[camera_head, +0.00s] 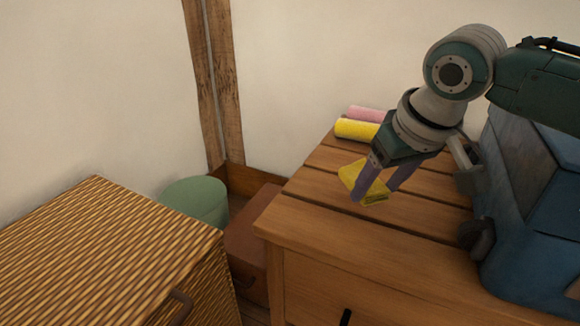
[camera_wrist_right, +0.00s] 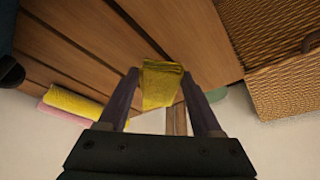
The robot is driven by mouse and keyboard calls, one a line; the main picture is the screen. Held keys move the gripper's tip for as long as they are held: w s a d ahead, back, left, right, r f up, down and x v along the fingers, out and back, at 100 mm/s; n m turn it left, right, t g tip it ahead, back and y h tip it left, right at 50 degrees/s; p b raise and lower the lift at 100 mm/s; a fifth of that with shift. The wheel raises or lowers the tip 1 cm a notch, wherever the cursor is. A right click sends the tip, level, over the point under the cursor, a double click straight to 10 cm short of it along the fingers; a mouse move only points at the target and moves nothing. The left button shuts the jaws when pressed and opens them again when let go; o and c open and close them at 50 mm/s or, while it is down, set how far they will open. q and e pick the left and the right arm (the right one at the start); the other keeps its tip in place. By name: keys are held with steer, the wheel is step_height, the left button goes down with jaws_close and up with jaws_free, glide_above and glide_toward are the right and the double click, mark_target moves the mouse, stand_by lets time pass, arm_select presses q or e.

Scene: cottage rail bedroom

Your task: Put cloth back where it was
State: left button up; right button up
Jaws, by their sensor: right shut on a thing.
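A yellow cloth (camera_head: 365,183) is held between the fingers of my right gripper (camera_head: 376,188), above the slatted top of the wooden dresser (camera_head: 320,190). In the right wrist view the cloth (camera_wrist_right: 160,84) sits between the two fingertips of the right gripper (camera_wrist_right: 162,92). A rolled yellow cloth (camera_head: 356,129) and a rolled pink cloth (camera_head: 367,114) lie side by side at the back of the dresser top, beyond the gripper. They also show at the left of the right wrist view. My left gripper is not in view.
A woven wicker chest (camera_head: 100,250) stands at the left. A green bin (camera_head: 196,200) and a brown box (camera_head: 250,240) sit in the gap between. The dresser's front left top is clear.

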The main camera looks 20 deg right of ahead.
mark_target(365, 221)
step_height(365, 221, down, 5)
steer(key=b, duration=0.2)
steer(key=shift+f+b, duration=0.15)
steer(key=shift+b, duration=0.25)
steer(key=shift+f, duration=0.1)
steer(key=o, duration=1.5)
